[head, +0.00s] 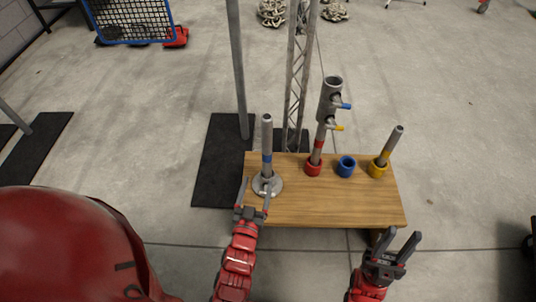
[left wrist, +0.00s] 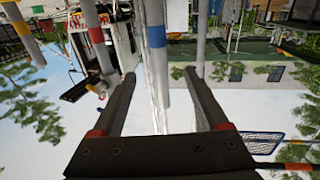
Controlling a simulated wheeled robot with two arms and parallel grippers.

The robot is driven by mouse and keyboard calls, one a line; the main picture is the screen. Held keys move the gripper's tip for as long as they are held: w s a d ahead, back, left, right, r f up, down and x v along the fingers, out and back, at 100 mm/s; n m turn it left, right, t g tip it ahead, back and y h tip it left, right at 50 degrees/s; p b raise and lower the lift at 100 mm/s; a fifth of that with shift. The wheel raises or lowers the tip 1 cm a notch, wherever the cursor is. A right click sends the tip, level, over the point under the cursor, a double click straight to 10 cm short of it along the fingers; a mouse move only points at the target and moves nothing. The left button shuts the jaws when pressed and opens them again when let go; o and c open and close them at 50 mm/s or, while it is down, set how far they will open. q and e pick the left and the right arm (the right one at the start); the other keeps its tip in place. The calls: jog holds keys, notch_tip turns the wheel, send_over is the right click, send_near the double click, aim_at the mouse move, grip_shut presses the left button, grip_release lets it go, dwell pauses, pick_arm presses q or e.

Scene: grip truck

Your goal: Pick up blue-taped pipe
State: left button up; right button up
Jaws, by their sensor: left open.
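The blue-taped pipe (head: 267,136) is a grey tube with a blue band, standing upright in a round metal base (head: 276,186) at the left of a wooden table. My left gripper (head: 257,184) is open, low at the near side of the pipe and base. In the left wrist view, which looks upside down, the blue-taped pipe (left wrist: 157,38) shows between the two spread fingers (left wrist: 160,76). I see no grip on it, and its depth relative to the fingertips is hard to tell. My right gripper (head: 402,238) is open and empty, in front of the table's right side.
On the wooden table (head: 330,208) stand a red-taped pipe (head: 317,148) in a red holder, an empty blue holder (head: 346,167) and a yellow-taped pipe (head: 390,147) in a yellow holder. A metal post (head: 238,70) rises behind.

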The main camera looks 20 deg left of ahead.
aim_at(265, 153)
pick_arm(q)
jog(key=w, duration=0.4)
jog(key=w+a+b, duration=0.1)
jog(key=w, duration=0.6)
jog(key=shift+w+a+b, duration=0.3)
jog(key=shift+w, duration=0.1)
jog(key=w, duration=0.3)
jog(key=w+b, duration=0.1)
jog(key=w, duration=0.1)
jog(key=shift+w+a+r, duration=0.1)
jog(key=shift+r, duration=0.25)
grip_shut()
